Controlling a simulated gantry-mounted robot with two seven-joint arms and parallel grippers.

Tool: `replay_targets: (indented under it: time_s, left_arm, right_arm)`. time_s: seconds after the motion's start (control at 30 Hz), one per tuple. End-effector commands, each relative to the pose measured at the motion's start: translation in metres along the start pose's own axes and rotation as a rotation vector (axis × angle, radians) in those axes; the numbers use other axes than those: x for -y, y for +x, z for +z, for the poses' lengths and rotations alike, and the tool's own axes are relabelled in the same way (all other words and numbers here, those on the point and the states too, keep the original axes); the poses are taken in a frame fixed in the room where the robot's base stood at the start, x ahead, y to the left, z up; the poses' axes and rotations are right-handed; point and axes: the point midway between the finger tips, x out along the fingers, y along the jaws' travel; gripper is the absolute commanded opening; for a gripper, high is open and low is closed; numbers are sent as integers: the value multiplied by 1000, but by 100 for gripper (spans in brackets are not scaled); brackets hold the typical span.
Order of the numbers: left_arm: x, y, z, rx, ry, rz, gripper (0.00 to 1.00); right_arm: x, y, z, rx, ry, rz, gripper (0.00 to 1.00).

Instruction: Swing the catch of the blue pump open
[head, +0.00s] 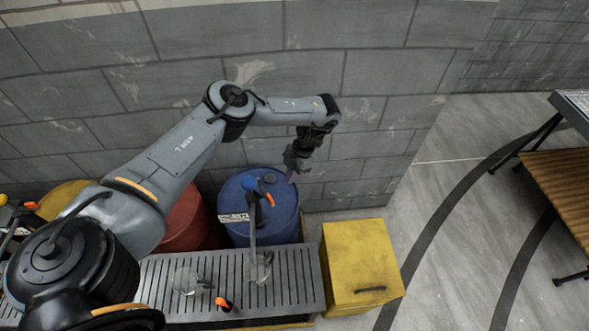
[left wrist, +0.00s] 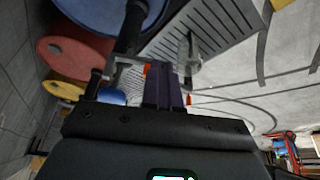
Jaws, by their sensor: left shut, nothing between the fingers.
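The blue pump (head: 254,208) stands on top of the blue drum (head: 283,214), with a small orange catch (head: 270,199) at its upper right side. My left gripper (head: 291,176) is just right of and above the pump, over the drum's back right rim, with dark purple fingers, shut and empty. In the left wrist view the purple fingers (left wrist: 165,88) are close together, with bits of orange (left wrist: 148,69) showing beside them. What the orange belongs to there is partly hidden. My right gripper is not in view.
A slatted grey grate (head: 295,275) lies in front of the drums. A red drum (head: 188,220) stands left of the blue one, partly behind my arm. A yellow box (head: 355,265) stands at right. A block wall (head: 385,125) rises close behind.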

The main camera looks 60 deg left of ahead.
Motion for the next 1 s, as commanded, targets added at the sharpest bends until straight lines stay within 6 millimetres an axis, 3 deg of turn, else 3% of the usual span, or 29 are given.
replay_targets:
  time_s: [0.03, 0.2, 0.27, 0.5, 1.0]
  left_arm:
    - [0, 14, 0, -4, -1, -2, 0]
    - [0, 45, -1, -4, -2, -1, 0]
    - [-1, 39, -10, -1, 0, 0, 0]
    - [0, 50, -31, -2, 0, 0, 0]
    - [0, 55, -37, 0, -1, 1, 0]
  right_arm:
    - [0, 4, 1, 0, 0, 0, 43]
    - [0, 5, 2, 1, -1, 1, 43]
    - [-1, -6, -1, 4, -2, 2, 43]
    - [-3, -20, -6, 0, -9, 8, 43]
    - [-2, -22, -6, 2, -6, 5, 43]
